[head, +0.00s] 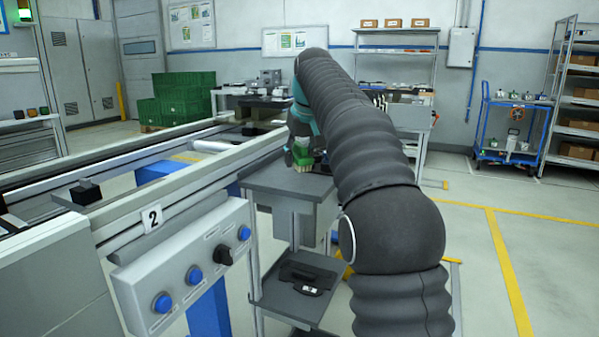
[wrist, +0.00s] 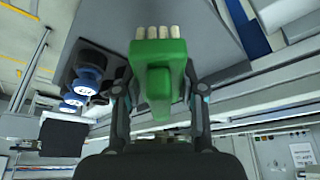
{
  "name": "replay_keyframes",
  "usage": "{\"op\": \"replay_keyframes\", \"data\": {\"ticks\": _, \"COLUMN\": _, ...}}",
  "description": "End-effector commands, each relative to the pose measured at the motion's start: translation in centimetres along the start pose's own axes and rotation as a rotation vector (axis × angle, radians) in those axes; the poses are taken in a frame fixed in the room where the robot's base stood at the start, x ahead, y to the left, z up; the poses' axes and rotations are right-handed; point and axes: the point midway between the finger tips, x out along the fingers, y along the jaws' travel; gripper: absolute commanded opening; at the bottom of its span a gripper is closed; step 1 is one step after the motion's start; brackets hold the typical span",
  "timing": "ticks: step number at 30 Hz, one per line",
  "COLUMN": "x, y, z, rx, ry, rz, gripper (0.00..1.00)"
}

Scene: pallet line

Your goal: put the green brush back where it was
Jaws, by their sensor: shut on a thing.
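The green brush (wrist: 158,75) is held between the two fingers of my gripper (wrist: 160,95) in the wrist view, with its pale bristles pointing away from the palm. In the head view the brush (head: 302,159) shows small at the end of my arm, at the far part of the grey stand's top (head: 284,183). My gripper (head: 303,145) is partly hidden there by my own arm. I cannot tell whether the bristles touch the stand top.
The conveyor frame (head: 190,185) runs along the left, with a control box (head: 190,265) at its front. A dark tray (head: 303,278) sits on the stand's lower shelf. Blue-and-white round parts (wrist: 85,82) are beside the brush in the wrist view. Open floor lies to the right.

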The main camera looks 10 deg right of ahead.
Motion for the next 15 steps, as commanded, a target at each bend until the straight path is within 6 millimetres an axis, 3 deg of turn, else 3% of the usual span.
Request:
{"op": "replay_keyframes", "data": {"ticks": 9, "x": 3.5, "y": 0.0, "z": 1.5, "rx": 0.001, "ry": 0.000, "rz": 0.000, "gripper": 0.02}}
{"op": "replay_keyframes", "data": {"ticks": 15, "x": 3.7, "y": 0.0, "z": 1.5, "rx": 0.001, "ry": 0.001, "rz": 0.000, "gripper": 0.02}}
